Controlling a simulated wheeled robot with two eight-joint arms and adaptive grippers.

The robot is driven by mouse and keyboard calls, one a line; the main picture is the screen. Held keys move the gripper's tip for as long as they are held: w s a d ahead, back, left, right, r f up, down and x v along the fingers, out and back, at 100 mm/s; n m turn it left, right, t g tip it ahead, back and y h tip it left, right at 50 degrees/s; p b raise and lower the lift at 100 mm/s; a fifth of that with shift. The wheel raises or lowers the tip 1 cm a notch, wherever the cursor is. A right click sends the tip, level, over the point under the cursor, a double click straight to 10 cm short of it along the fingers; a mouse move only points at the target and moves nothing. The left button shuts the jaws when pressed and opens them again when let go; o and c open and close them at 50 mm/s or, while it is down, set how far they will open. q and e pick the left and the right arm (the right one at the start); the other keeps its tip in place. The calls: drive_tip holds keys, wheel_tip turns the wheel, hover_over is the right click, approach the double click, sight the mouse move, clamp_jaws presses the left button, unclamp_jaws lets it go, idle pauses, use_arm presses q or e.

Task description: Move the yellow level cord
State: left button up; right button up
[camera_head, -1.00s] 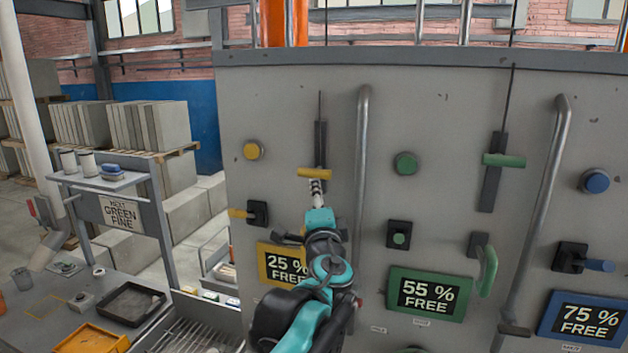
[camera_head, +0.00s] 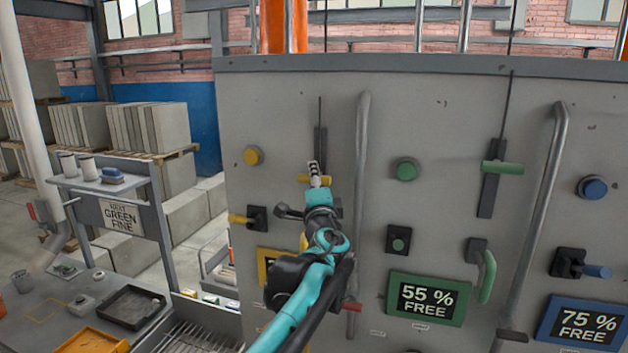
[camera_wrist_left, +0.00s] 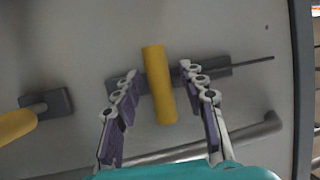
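The yellow level cord's handle (camera_head: 304,179) is a short yellow bar in front of a dark vertical slot on the grey panel. A thin dark cord runs up from the slot. My left gripper (camera_head: 313,168) is in front of the handle and hides its middle in the head view. In the left wrist view the yellow handle (camera_wrist_left: 160,95) lies between the two spread fingers of my left gripper (camera_wrist_left: 158,72). Gaps show on both sides, so the fingers are open and not closed on it. My right gripper is not in view.
A yellow knob (camera_head: 253,156) and a yellow lever (camera_head: 240,218) sit left of the slot. A vertical grey pipe (camera_head: 361,150) stands close on the right. Farther right are a green handle (camera_head: 502,168) and a green 55 % display (camera_head: 427,298). My arm partly covers the yellow display (camera_head: 264,262).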

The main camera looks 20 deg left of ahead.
use_arm(q)
clamp_jaws()
wheel_tip(320, 180, down, 4)
drive_tip(key=shift+r+b, duration=0.15)
drive_tip(key=shift+b, duration=0.95)
drive_tip(key=shift+o, duration=0.3)
unclamp_jaws()
drive_tip(key=v, duration=1.2)
